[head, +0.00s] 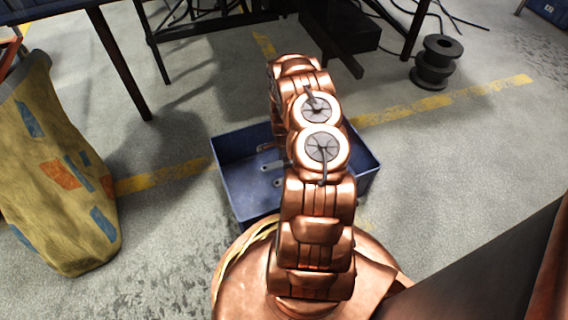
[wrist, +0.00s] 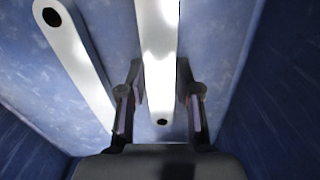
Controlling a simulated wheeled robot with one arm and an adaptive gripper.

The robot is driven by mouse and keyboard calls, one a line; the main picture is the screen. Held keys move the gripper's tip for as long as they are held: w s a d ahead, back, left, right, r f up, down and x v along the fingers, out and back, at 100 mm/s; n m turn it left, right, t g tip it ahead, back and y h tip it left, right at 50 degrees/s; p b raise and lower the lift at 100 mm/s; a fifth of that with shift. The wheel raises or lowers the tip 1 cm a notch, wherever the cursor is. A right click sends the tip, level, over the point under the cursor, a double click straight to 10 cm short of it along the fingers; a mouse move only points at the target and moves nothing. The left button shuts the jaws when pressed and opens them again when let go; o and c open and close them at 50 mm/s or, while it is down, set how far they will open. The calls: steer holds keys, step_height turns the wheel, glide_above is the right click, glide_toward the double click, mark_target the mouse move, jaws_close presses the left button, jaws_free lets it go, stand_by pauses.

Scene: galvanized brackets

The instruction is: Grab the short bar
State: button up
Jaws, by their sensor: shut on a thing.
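My gripper (wrist: 160,82) is inside a blue bin, its two fingers on either side of a pale metal bar (wrist: 160,45) and shut on it. This bar has a dark hole at its near end, and its far end runs out of the wrist view. A second pale bar (wrist: 75,60) lies slanted to the left, with a hole at its far end; its near end is hidden by the left finger. I cannot compare their full lengths. In the head view my arm hides the gripper and the held bar.
The blue bin (head: 234,168) stands on the grey floor, with a few small metal pieces (head: 271,167) showing inside. Its walls rise close on both sides of my gripper. A yellow patterned sack (head: 60,170) stands left, and black spools (head: 436,62) stand back right.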

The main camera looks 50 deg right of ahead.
steer(key=shift+r, duration=0.15)
jaws_close()
steer(key=shift+r+p, duration=0.35)
steer(key=r+p, duration=0.2)
steer(key=r, duration=0.1)
steer(key=shift+s+a, duration=0.15)
steer(key=shift+s, duration=0.15)
steer(key=s+a+p, duration=0.1)
steer(key=s+a, duration=0.1)
steer(key=s, duration=0.2)
steer(key=s+a+p, duration=0.2)
steer(key=s+a, duration=0.1)
steer(key=s, duration=0.2)
steer(key=s+a+r+p, duration=0.1)
steer(key=s+a+p, duration=0.1)
steer(key=s, duration=0.2)
steer(key=shift+s+a, duration=0.15)
steer(key=shift+s, duration=0.05)
